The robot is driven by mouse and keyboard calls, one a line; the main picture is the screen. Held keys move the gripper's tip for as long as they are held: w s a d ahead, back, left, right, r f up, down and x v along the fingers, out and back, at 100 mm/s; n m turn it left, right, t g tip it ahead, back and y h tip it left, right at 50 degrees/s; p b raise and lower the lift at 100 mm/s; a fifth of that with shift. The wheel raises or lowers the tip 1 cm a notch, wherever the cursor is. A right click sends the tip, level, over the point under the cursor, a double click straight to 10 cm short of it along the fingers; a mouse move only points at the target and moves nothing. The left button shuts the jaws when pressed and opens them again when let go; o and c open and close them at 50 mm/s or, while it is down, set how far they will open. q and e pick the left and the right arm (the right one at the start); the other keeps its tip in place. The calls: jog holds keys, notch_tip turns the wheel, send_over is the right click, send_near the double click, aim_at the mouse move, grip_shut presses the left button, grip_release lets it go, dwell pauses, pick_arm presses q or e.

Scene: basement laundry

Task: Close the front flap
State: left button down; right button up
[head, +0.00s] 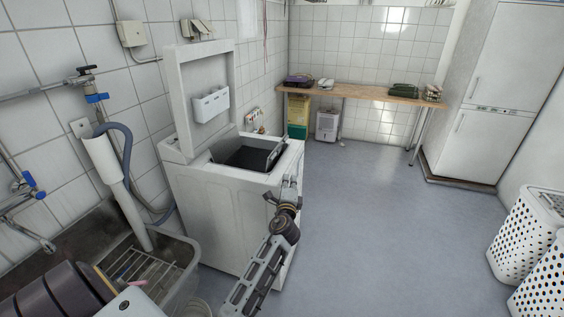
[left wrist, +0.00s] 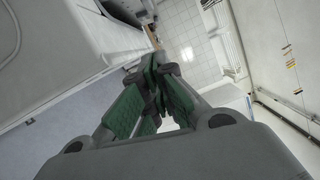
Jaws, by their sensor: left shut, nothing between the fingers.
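A white top-loading washing machine (head: 225,205) stands against the left wall with its outer lid (head: 205,85) raised. Its dark top opening (head: 240,153) is uncovered. A grey flap (head: 275,156) stands tilted up at the right side of the opening. My left gripper (head: 284,189) is in front of the machine's right front corner, below and to the right of the flap, and looks apart from it. In the left wrist view its fingers (left wrist: 155,68) are together and hold nothing. The machine's white side (left wrist: 75,35) shows at upper left there. My right gripper is not in view.
A sink with a rack (head: 145,270) and a grey hose (head: 128,150) are left of the machine. A wooden bench (head: 350,91) and a tall white fridge (head: 505,85) stand behind. White perforated baskets (head: 525,225) stand at right. The middle floor is clear.

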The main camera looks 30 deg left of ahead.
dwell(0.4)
pick_arm(q)
jog(key=x, duration=0.3)
jog(key=a+x, duration=0.1)
jog(key=x, duration=0.6)
jog(key=shift+s+a+r, duration=0.2)
jog(key=shift+a, duration=0.1)
jog(key=shift+s+a+r, duration=0.15)
jog(key=shift+s+a, duration=0.1)
jog(key=shift+a, duration=0.85)
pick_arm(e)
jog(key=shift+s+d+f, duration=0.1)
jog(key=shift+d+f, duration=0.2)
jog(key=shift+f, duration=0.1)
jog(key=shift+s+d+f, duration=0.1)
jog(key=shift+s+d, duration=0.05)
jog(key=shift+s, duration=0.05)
pick_arm(q)
jog(key=shift+p, duration=0.3)
jog(key=shift+s+a+r, duration=0.1)
jog(key=shift+r, duration=0.05)
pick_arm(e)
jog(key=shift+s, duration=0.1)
